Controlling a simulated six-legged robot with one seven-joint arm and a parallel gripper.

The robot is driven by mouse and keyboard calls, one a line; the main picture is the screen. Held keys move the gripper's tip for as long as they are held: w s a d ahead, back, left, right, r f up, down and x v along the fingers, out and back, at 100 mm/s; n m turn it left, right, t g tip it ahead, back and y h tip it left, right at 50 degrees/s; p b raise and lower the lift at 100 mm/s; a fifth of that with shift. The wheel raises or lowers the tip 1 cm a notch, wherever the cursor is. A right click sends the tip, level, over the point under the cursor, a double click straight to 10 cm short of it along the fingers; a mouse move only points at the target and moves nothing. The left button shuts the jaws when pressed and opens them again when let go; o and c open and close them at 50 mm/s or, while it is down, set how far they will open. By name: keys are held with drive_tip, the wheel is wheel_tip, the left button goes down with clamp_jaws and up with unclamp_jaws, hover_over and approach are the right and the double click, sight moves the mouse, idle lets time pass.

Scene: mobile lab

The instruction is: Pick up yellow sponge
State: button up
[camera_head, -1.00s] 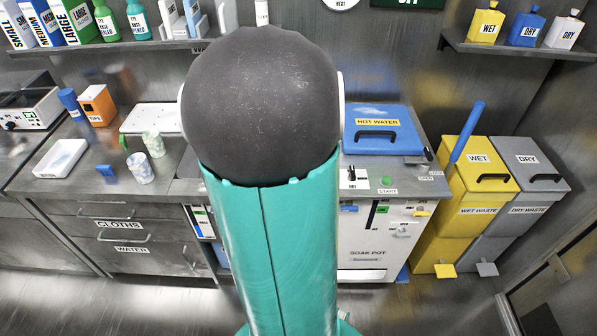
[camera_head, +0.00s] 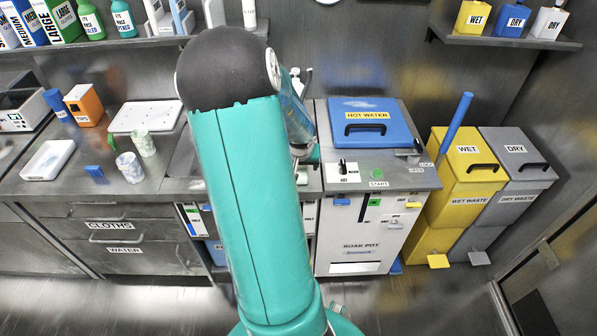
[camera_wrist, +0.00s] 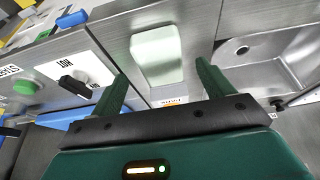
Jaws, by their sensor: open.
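I cannot make out a yellow sponge in either view. In the wrist view my gripper (camera_wrist: 162,71) is open, with its two green fingers spread apart. A pale green-white block (camera_wrist: 157,55) shows beyond and between the fingertips; I cannot tell what it is. A small orange-and-white label (camera_wrist: 170,102) shows just below it. In the head view my arm hides part of the counter around the sink, and the gripper is mostly hidden behind it.
A metal sink (camera_wrist: 262,55) lies right of the fingers. The soak pot (camera_head: 365,235) with its blue hot water lid (camera_head: 372,140) stands right of my arm. Two pale cups (camera_head: 130,167), a white tray (camera_head: 47,160) and a small blue item (camera_head: 95,171) are on the left counter.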

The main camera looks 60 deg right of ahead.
sight(298, 169)
drive_tip(key=x, duration=0.3)
drive_tip(key=shift+w+d+f, duration=0.1)
drive_tip(key=shift+d+f, duration=0.1)
drive_tip(key=shift+f, duration=0.1)
drive_tip(key=c, duration=1.1)
drive_tip(key=shift+o, duration=0.2)
drive_tip(key=shift+r, duration=0.1)
drive_tip(key=shift+w+r, duration=0.1)
drive_tip(key=shift+r, duration=0.45)
drive_tip(key=w+a+r, duration=0.8)
drive_tip(key=a+r, duration=0.3)
drive_tip(key=shift+a+r, duration=0.3)
drive_tip(key=shift+r, duration=0.05)
